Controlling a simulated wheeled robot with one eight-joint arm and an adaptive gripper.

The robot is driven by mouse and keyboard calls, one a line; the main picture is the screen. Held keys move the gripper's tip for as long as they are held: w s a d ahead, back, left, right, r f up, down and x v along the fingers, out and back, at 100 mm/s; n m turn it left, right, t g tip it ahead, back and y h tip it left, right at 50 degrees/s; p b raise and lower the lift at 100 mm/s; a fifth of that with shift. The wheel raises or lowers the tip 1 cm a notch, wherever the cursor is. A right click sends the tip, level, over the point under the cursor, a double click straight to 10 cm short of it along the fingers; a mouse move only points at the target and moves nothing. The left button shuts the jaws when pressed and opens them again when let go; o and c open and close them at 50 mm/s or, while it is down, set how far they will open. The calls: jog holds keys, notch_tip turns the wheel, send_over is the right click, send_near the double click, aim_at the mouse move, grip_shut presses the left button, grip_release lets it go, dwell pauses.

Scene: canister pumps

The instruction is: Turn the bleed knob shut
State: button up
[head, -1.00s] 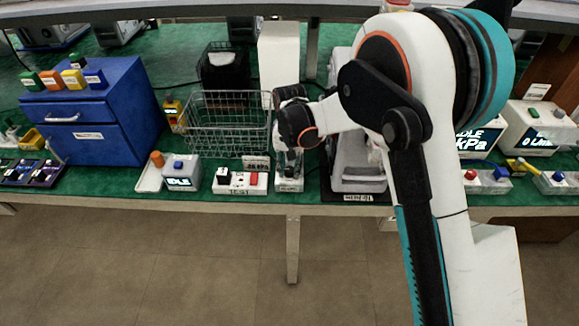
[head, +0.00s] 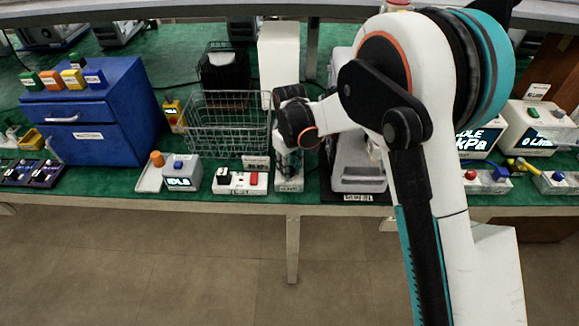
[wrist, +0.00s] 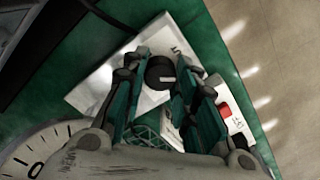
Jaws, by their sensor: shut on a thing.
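The bleed knob (wrist: 160,72) is round and black with a pale mark across its top. It sits on a white block (wrist: 130,85), whose front edge also shows in the head view (head: 290,186). My gripper (wrist: 163,76) points down over the block, with its two teal-padded fingers on either side of the knob and shut on it. In the head view my gripper (head: 289,162) covers the knob, so the knob is hidden there.
A white strip (head: 240,183) with black and red switches stands just left of the block. A wire basket (head: 225,135) stands behind it. A grey machine (head: 357,175) stands close on the right. A dial gauge (wrist: 35,152) shows beside my gripper in the wrist view.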

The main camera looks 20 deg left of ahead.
jog(key=n, duration=0.3)
jog(key=shift+n, duration=2.2)
jog(key=o, duration=1.1)
notch_tip(320, 180, up, 12)
